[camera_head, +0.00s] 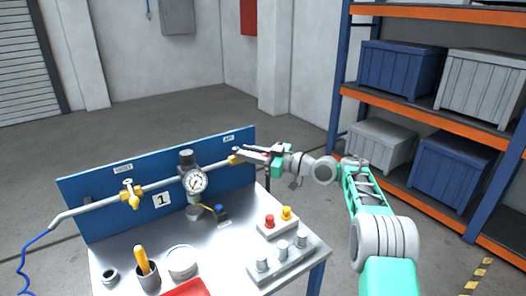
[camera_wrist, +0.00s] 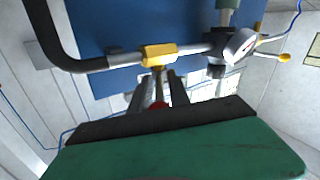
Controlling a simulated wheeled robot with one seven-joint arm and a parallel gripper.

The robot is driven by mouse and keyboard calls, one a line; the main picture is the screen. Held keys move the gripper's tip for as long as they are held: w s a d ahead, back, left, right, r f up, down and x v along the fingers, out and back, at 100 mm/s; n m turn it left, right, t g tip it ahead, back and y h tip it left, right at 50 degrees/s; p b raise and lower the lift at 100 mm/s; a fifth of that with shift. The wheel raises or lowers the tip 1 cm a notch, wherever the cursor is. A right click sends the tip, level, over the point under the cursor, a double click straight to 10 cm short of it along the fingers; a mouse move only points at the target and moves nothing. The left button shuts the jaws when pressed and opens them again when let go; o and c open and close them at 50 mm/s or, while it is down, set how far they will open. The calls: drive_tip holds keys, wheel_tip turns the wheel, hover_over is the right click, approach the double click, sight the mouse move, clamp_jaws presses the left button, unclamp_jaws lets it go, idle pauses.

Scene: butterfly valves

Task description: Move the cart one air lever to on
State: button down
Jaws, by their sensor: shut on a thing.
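Cart one is a metal table (camera_head: 225,240) with a blue back panel (camera_head: 90,200) marked 1. A pipe runs along the panel. The air valve (camera_head: 235,159), yellow, sits at its right end below a small label that seems to read AIR. My gripper (camera_head: 262,154) reaches it from the right and is shut on its lever. In the wrist view the yellow valve body (camera_wrist: 158,54) is just beyond my fingertips (camera_wrist: 157,78). The lever is mostly hidden between the fingers, so its exact angle is hard to tell. A small red patch shows between the fingers.
A second yellow valve (camera_head: 130,192) is at the pipe's left, with a gauge (camera_head: 195,182) between. A cup (camera_head: 148,278), a red tray (camera_head: 186,289) and a button box (camera_head: 279,224) are on the table. A shelf with crates (camera_head: 398,68) stands at right.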

drive_tip(key=shift+w+n+g+y+p, duration=0.3)
drive_tip(key=shift+n+g+p, duration=0.3)
drive_tip(key=shift+g+p, duration=0.3)
drive_tip(key=c, duration=1.5)
unclamp_jaws()
